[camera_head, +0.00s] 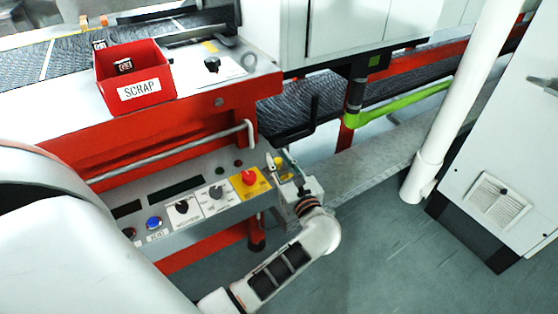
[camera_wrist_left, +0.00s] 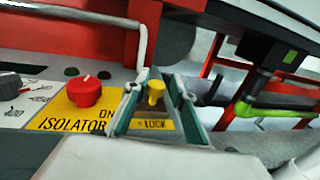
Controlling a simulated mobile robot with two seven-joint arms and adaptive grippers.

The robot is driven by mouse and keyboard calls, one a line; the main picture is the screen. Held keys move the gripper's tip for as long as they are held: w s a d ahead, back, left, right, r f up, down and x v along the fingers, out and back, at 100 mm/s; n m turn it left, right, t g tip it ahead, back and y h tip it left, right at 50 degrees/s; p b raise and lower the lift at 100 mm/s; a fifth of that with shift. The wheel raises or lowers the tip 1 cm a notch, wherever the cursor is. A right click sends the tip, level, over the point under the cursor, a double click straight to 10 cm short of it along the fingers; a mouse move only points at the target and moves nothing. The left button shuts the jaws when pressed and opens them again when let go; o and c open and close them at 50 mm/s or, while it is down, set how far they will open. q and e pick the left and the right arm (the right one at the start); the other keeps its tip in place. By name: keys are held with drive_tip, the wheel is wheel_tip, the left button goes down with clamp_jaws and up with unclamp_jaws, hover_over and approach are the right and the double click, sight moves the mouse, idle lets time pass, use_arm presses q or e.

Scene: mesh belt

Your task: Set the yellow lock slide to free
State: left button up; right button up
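The yellow lock slide (camera_head: 278,161) is a small knob at the right end of the grey control panel. In the left wrist view the yellow lock slide (camera_wrist_left: 156,90) stands above a yellow "LOCK" label. My left gripper (camera_head: 281,171) is over that end of the panel. In the wrist view the left gripper's fingers (camera_wrist_left: 160,78) are apart, one on each side of the slide, with small gaps visible. Whether either finger touches the slide lower down cannot be told. My right gripper is not in view.
A red isolator knob (camera_head: 249,177) on a yellow plate sits just left of the slide. Grey selector knobs (camera_head: 216,191) and a blue button (camera_head: 153,223) are farther left. A bent rail (camera_head: 180,152) runs above the panel. A red SCRAP bin (camera_head: 135,82) stands behind.

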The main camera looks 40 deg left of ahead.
sight(280, 159)
use_arm(q)
drive_tip(key=shift+r, duration=0.15)
wheel_tip(280, 159, up, 10)
drive_tip(key=shift+f, duration=0.15)
idle(0.4)
idle(0.4)
